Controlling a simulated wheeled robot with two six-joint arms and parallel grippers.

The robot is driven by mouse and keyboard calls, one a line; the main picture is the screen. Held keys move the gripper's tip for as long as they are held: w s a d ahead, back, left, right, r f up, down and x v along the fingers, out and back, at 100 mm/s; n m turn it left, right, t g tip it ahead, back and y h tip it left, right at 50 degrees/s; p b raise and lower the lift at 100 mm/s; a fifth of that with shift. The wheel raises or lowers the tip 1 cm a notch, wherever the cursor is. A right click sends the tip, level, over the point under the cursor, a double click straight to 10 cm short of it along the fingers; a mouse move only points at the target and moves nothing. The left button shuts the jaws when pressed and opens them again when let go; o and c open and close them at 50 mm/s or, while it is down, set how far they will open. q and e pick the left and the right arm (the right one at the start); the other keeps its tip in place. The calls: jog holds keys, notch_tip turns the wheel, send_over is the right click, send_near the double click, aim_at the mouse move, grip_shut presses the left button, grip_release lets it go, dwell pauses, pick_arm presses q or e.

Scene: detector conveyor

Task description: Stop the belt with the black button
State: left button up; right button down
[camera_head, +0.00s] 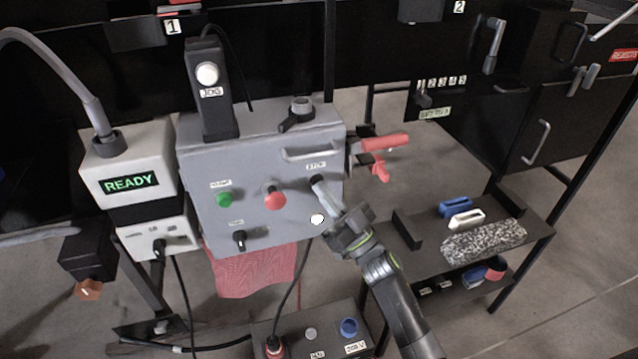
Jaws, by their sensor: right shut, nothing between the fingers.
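The grey control box (260,170) stands in the middle of the head view. Its front face has a green button (224,199), a red button (275,198) and a STOP label (316,166) at the upper right. My right gripper (319,183) reaches in from the lower right. It is shut and empty, with its tips at the box face just below the STOP label. My left gripper is not in view.
A grey unit with a READY display (128,183) stands left of the box. A black JOG pendant (209,90) stands on top. A red-handled lever (378,148) sticks out at the right. A dark shelf (400,262) at the right holds several small items.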

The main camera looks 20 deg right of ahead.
jog(key=shift+s+p, duration=0.7)
jog(key=shift+s, duration=0.25)
jog(key=s+p, duration=0.3)
jog(key=s, duration=0.2)
jog(key=shift+d, duration=0.1)
dwell(0.7)
